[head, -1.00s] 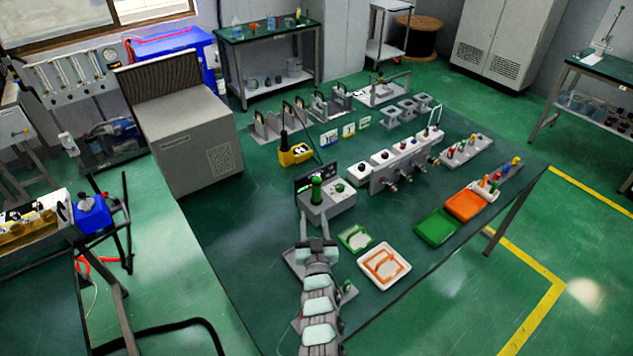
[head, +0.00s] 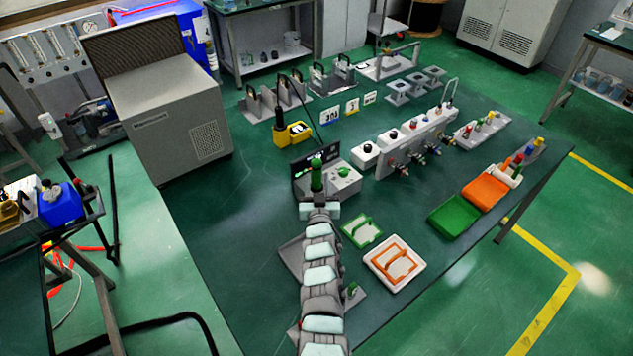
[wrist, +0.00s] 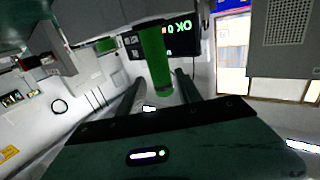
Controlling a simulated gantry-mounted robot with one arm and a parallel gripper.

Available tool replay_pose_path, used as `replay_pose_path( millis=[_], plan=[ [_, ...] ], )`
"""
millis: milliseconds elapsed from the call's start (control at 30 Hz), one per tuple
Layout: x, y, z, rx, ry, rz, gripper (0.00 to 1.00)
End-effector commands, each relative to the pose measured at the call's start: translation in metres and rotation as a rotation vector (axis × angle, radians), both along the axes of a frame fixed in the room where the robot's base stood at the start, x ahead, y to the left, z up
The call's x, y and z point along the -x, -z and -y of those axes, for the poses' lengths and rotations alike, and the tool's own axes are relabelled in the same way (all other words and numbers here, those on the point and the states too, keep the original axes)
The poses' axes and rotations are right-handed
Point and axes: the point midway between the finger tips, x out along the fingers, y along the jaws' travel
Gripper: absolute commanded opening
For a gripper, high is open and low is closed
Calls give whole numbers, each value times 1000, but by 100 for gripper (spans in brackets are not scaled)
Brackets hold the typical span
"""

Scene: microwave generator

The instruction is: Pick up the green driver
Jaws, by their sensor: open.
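The green driver (head: 316,176) stands upright at the grey box with a dark display, in the middle of the table. It shows as a green cylinder in the wrist view (wrist: 156,60), near the gap between my fingers. My gripper (wrist: 160,82) is open, with a dark finger on either side below the driver's green handle. In the head view my arm reaches up from the bottom, and its end is just in front of the driver. My wrist hides the fingers there, and I cannot tell whether they touch the driver.
The grey box (head: 342,180) has a green knob on top. A green frame (head: 361,233) and a white tray with an orange frame (head: 394,266) lie right of my arm. A yellow meter (head: 291,134) stands behind. Bare table (head: 225,215) lies to the left.

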Motion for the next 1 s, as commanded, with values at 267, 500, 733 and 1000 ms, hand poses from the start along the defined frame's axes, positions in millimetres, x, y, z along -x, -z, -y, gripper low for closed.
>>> replay_pose_path(
  millis=[267,500,733,1000],
  plan=[
    [-23,1,-1,0,0,0,41],
    [-33,0,-2,1,0,3,41],
    [-53,1,-4,2,-1,2,41],
    [-71,0,-4,2,-1,3,41]
  ],
)
